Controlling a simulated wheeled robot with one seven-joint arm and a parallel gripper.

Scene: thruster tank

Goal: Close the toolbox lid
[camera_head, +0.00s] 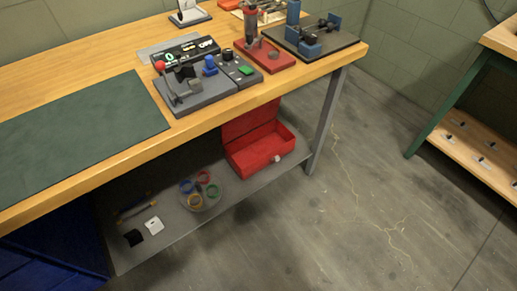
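A red toolbox (261,150) sits on the grey lower shelf under the workbench, near the bench's right leg. Its lid (250,120) stands raised at the back, and its upper part is hidden by the bench top. The open box looks empty from here. A small pale latch shows on its front right. My gripper is not in view.
The wooden workbench (110,58) overhangs the shelf (210,222). A round tray of coloured rings (202,190) lies left of the toolbox. The bench leg (326,122) stands right of it. The concrete floor (360,215) in front is clear.

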